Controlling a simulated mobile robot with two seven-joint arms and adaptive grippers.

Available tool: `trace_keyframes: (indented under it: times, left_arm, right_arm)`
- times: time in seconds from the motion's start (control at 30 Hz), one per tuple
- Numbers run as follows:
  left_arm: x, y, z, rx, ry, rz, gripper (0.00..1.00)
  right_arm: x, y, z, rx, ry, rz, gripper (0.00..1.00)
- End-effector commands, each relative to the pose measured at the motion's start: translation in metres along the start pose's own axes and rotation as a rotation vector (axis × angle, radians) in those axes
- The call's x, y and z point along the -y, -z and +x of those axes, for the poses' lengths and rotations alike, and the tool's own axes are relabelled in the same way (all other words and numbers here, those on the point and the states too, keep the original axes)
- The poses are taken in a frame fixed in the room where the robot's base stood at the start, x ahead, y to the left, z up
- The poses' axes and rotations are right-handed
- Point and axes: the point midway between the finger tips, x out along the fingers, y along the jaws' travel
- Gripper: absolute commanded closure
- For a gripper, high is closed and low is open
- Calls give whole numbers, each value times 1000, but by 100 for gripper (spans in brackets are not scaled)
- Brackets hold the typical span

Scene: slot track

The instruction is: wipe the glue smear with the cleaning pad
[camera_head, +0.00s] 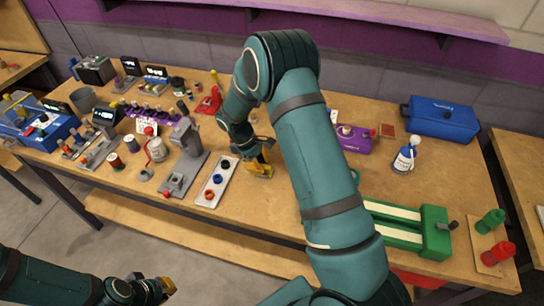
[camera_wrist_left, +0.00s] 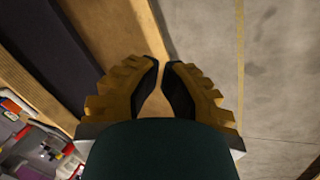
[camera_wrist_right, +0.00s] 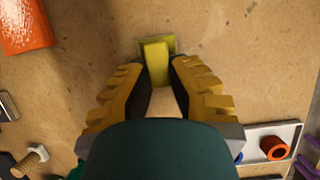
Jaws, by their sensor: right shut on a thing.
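My right gripper (camera_head: 259,170) is low over the middle of the wooden bench. In the right wrist view it (camera_wrist_right: 160,78) is shut on the yellow cleaning pad (camera_wrist_right: 156,60). The upright yellow part is between the fingertips, and a flat greenish-yellow base shows beyond it, at or close to the bench top. I cannot tell whether it touches. I cannot clearly make out the glue smear; my right arm and the pad hide part of the bench. My left gripper (camera_head: 166,289) is off the front of the bench, empty, its fingertips (camera_wrist_left: 162,64) nearly together.
A white tray with coloured rings (camera_head: 216,183) lies just left of my right gripper. A grey press (camera_head: 187,150) stands further left. A green vise-like tool (camera_head: 432,232), white bottle (camera_head: 405,158) and blue case (camera_head: 442,118) are on the right. An orange-red object (camera_wrist_right: 24,26) shows in the right wrist view.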

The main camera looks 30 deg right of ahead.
Motion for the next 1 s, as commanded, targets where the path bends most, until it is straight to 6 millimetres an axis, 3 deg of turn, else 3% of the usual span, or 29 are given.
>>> trace_keyframes:
  times: [0.13, 0.23, 0.8, 1.0]
  left_arm:
    - [-2, 2, -6, -3, 0, -1, 100]
    - [-5, 5, -12, -11, 1, -3, 100]
    - [-17, 16, -47, -32, 0, -9, 100]
    - [-18, 17, -51, -31, -1, -9, 100]
  right_arm:
    - [4, -1, -5, 1, 2, 0, 100]
    - [4, -8, -25, -1, 1, 2, 100]
    - [9, -24, -72, 0, 3, 6, 100]
    - [10, -26, -78, 0, 3, 6, 100]
